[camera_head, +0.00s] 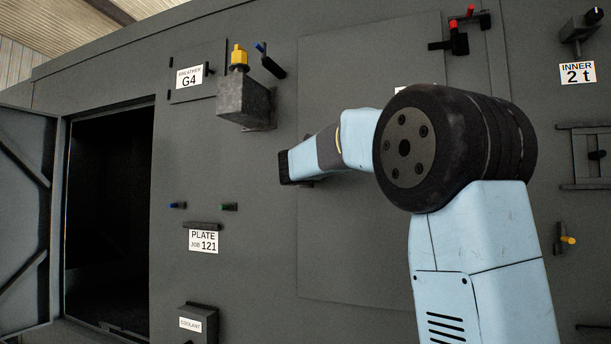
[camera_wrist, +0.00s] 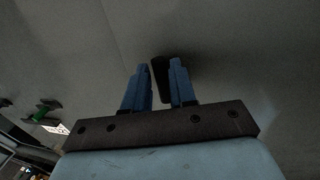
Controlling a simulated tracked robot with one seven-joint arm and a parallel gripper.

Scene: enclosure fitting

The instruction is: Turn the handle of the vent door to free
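A large flat panel door (camera_head: 345,85) sits in the grey enclosure wall behind my arm. Its small label is mostly hidden by my arm, so I cannot read whether it names the vent. In the wrist view a short dark handle bar (camera_wrist: 160,76) stands off the grey surface. My gripper (camera_wrist: 161,82) has its two blue fingers on either side of this bar, apart from each other. The bar looks close to the right finger; I cannot tell whether both fingers touch it. In the head view my gripper is at the panel's left part, its fingers and the handle hidden.
A red-handled latch (camera_head: 457,38) sits at the panel's upper right. A grey box with a yellow knob (camera_head: 238,56) juts out at upper left. An open door (camera_head: 27,210) stands beside a dark opening at far left. A coolant box (camera_head: 197,322) is low down.

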